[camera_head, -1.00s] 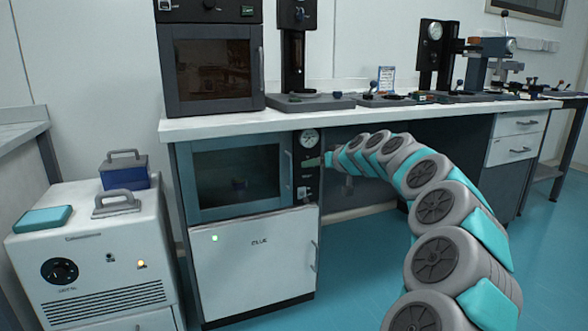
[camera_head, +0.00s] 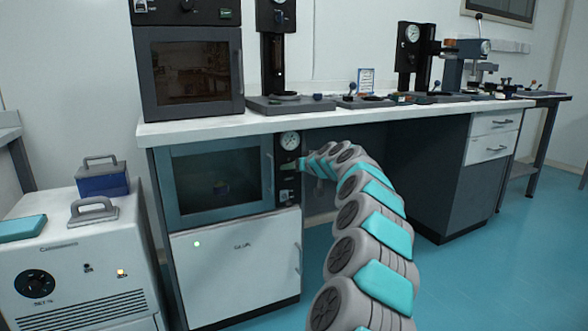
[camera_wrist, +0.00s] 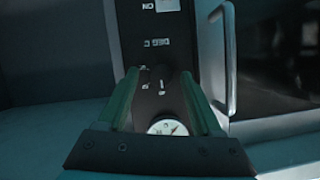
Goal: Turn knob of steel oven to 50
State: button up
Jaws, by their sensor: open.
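The steel oven (camera_head: 216,185) is built in under the white bench, with a glass door and a dark control panel at its right side. A round gauge (camera_head: 290,141) sits at the top of the panel; it also shows at the bottom of the wrist view (camera_wrist: 167,128). My gripper (camera_head: 288,165) is at the panel just below the gauge. In the wrist view my gripper (camera_wrist: 160,88) is open, its two green fingers on either side of a dark knob (camera_wrist: 170,78). The knob is dim against the panel, and I cannot read its setting or tell whether the fingers touch it.
The oven door handle (camera_wrist: 229,60) runs close beside the panel in the wrist view. The bench top (camera_head: 330,117) above carries a dark oven (camera_head: 190,70) and several instruments. A white chiller unit (camera_head: 70,250) stands at the left. The blue floor at right is clear.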

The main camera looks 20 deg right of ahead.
jog(key=shift+w, duration=0.2)
jog(key=shift+c, duration=0.2)
grip_shut()
dwell(0.4)
